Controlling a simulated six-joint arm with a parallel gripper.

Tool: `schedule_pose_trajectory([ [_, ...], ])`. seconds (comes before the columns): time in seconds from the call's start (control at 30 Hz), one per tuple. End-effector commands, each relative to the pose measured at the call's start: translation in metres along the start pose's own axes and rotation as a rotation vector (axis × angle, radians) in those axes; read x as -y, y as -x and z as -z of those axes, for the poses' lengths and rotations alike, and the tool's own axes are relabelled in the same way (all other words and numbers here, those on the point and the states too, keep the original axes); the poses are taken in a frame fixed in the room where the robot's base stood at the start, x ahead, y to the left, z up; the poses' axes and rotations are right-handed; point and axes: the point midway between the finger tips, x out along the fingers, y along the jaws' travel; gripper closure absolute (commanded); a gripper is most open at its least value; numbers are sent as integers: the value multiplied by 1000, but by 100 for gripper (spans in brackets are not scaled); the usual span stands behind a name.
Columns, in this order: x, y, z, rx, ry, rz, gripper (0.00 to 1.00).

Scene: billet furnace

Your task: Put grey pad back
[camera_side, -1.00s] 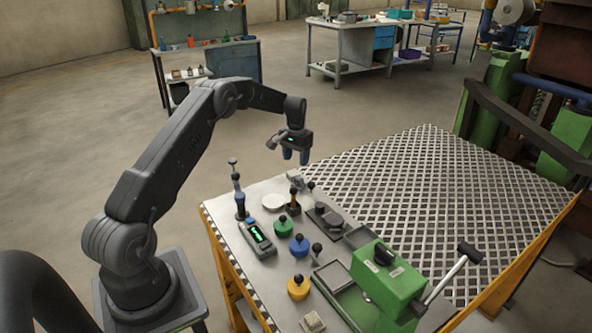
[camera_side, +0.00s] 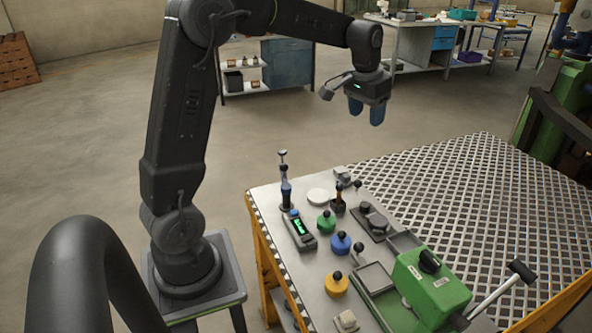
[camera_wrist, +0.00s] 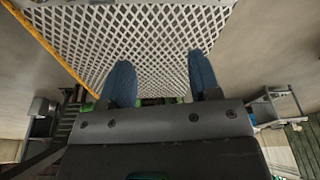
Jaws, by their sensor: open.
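My gripper (camera_side: 366,110) hangs in the air above the back of the metal table (camera_side: 268,205), with its two blue fingers pointing down. In the wrist view the gripper (camera_wrist: 160,62) is open, with nothing between the fingers. A dark grey piece with a black knob (camera_side: 377,221) sits on a flat plate on the table, well below the gripper. A small pale grey block (camera_side: 346,320) lies near the front edge. I cannot tell for sure which of these is the grey pad.
Green (camera_side: 326,222), blue (camera_side: 340,243) and yellow (camera_side: 336,285) knobbed pieces stand in a row. Around them are a handheld meter (camera_side: 299,230), a white disc (camera_side: 318,196), a shallow grey tray (camera_side: 374,277) and a green lever press (camera_side: 430,285). Open grating (camera_side: 500,200) lies to the right.

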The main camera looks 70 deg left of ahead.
Motion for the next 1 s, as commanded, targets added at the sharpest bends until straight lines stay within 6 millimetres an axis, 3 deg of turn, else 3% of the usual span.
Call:
schedule_pose_trajectory([
  [0.03,-16,19,-20,-30,-23,-3,43],
  [0.1,-34,36,-47,-63,-48,-9,43],
  [0.3,-72,67,-133,-156,-116,-36,43],
  [0.5,-92,68,-215,-240,-176,-71,43],
  [0.6,-95,63,-244,-268,-196,-86,43],
  [0.8,-98,54,-268,-294,-214,-101,43],
  [1.0,-98,53,-270,-293,-214,-101,43],
])
